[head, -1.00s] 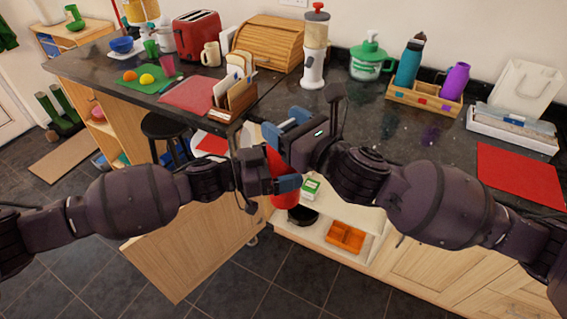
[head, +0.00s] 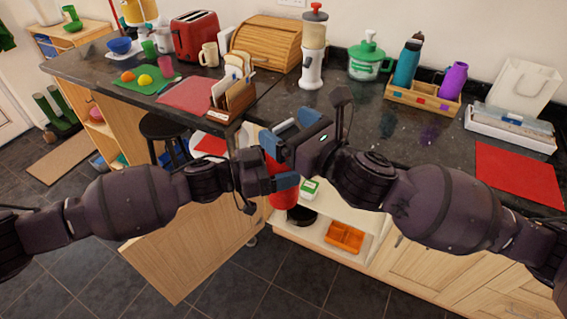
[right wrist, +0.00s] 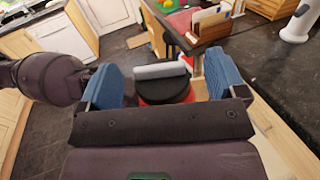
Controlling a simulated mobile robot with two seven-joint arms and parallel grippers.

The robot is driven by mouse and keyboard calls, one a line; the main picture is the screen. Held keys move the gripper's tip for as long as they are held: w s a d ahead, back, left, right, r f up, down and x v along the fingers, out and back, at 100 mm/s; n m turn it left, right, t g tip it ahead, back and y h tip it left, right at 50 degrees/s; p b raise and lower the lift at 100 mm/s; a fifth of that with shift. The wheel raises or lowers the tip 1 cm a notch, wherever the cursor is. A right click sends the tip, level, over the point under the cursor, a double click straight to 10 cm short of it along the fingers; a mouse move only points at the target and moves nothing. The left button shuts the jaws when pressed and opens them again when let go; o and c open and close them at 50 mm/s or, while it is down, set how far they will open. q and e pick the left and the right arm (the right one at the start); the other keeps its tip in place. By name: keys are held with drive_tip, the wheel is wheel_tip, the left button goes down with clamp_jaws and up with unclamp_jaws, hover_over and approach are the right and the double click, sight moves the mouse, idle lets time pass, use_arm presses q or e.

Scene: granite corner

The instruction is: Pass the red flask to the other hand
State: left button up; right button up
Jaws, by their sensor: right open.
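The red flask (head: 284,197) is held in the air in front of the counter, partly hidden by both grippers. My left gripper (head: 277,170) comes in from the left and is shut on it, with a blue finger across the flask's near side. My right gripper (head: 285,134) is open at the flask's upper part. In the right wrist view, the flask (right wrist: 167,91) with its grey top lies between the open blue fingers of the right gripper (right wrist: 163,84), with a gap on each side.
The dark counter behind holds a letter rack (head: 232,98), a red mat (head: 186,95), a grinder (head: 312,55) and a wooden caddy (head: 424,98) with bottles. Below my grippers is an open shelf with an orange tray (head: 345,237). A black stool (head: 163,127) stands to the left.

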drive_tip(key=v, duration=1)
drive_tip(key=s+d+f+n+h, duration=0.3)
drive_tip(key=d+f+n+h, duration=0.1)
drive_tip(key=f+n, duration=0.5)
drive_tip(key=s+d+f+n+g+h, duration=0.1)
drive_tip(key=s+d+f+n+h, duration=0.2)
drive_tip(key=d+f+n, duration=0.4)
drive_tip(key=s+d+f+n+g+h, duration=0.1)
drive_tip(key=s+d+f+n+h, duration=0.3)
drive_tip(key=f+n, duration=0.9)
drive_tip(key=shift+s+d+f+h, duration=0.3)
drive_tip(key=shift+d+f, duration=0.85)
drive_tip(key=shift+f, duration=1)
